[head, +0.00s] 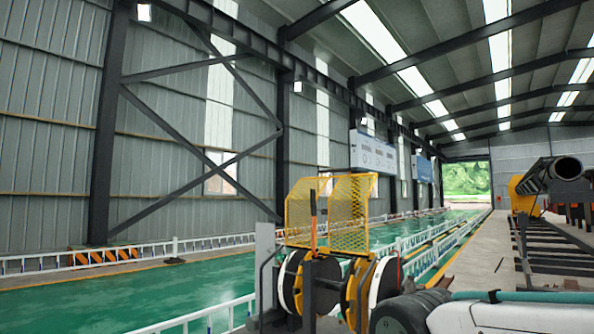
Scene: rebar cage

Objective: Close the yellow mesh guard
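The yellow mesh guard (350,213) stands above a machine with reels, right of centre in the lower half of the head view. Two mesh panels show, a left one (297,212) and a wider right one that leans. The guard appears raised, with the reels below it uncovered. My gripper is not in view. A white and dark arm link (480,316), which seems mine, enters at the lower right, apart from the guard in the picture.
Reels with white rims (291,280) sit on the machine under the guard. A grey post (265,270) stands at its left. White railings (215,314) run along the green floor (130,293). A dark pipe machine (552,180) and rails stand at the right.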

